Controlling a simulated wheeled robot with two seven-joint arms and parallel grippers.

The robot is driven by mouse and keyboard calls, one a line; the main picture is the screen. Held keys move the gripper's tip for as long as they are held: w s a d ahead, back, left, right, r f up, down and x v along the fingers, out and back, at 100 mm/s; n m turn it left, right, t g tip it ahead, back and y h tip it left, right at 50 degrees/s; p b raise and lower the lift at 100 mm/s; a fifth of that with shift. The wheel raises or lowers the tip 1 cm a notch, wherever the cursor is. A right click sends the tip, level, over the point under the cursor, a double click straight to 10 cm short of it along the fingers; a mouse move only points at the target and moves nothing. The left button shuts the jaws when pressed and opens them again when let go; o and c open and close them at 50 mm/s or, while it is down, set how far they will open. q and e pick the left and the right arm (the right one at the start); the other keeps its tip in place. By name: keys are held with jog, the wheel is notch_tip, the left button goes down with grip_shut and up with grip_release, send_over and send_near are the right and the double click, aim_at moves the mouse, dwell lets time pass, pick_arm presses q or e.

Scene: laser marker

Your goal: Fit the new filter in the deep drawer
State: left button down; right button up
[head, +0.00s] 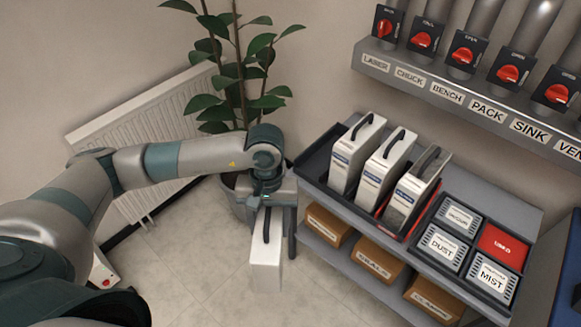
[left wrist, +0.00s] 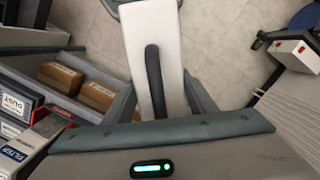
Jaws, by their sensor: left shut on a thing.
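My left gripper (head: 267,207) is shut on a white slab-shaped filter (head: 266,266) by its black handle. The filter hangs upright, clear of the floor, left of the shelf unit. In the left wrist view the white filter (left wrist: 137,45) and its black handle (left wrist: 153,80) lie between the fingers. Three similar filters stand in a dark tray on the shelf unit: a left one (head: 351,158), a middle one (head: 378,175) and a greyer right one (head: 405,203) beside a red strip. I cannot make out a deep drawer in these views. My right gripper is out of view.
A divided tray (head: 463,272) holds DUST and MIST cartridges and a red compartment. Brown boxes (head: 376,262) sit on the lower shelf. Valves with red knobs line a wall rail (head: 459,98). A potted plant (head: 238,75) and radiator (head: 150,125) stand behind. Floor in front is clear.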

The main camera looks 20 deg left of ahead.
pick_arm(q)
jog(key=m, duration=0.1)
jog(key=s+m, duration=0.1)
jog(key=s+f+m, duration=0.1)
jog(key=shift+d+m, duration=0.3)
jog(key=shift+m, duration=0.1)
jog(key=shift+d, duration=0.1)
